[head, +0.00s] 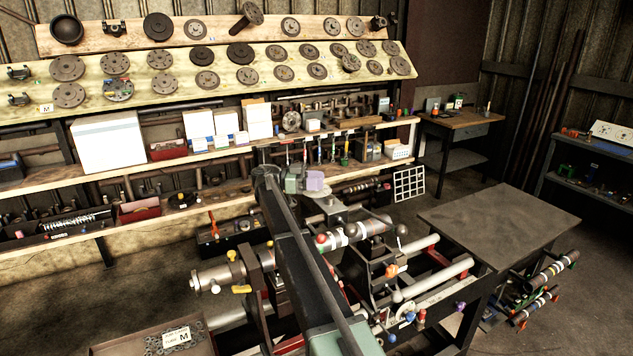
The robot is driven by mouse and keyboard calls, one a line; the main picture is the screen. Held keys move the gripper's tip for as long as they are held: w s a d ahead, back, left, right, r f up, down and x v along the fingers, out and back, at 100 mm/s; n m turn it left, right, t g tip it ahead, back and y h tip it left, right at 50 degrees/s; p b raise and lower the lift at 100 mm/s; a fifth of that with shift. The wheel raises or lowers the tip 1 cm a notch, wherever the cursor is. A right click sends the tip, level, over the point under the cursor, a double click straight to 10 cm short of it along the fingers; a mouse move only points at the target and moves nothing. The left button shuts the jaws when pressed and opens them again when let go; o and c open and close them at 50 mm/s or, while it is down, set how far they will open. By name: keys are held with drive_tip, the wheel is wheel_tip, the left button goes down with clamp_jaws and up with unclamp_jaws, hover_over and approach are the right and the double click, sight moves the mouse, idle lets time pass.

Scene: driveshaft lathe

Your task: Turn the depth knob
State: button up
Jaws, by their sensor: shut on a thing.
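The lathe (375,270) stands in the middle, with a striped driveshaft (345,238) lying across it and coloured knobs and levers along its front. My gripper (342,222) is over the lathe, just behind and above the shaft. It points down and is shut on a small part there, which I take to be the depth knob. The jaws and the knob are too small and too covered to make out clearly, so the knob's angle cannot be told. My dark arm crosses in front and hides the lathe's middle left.
A bare grey table (500,222) stands right of the lathe. A tray with rings and an M card (177,337) is at the lower left. Shelves with discs, white boxes (108,143) and tools line the back wall. A wooden workbench (457,126) stands behind. Spare shafts (545,278) lie at the right.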

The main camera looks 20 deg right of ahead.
idle(0.4)
drive_tip(key=o, duration=0.9)
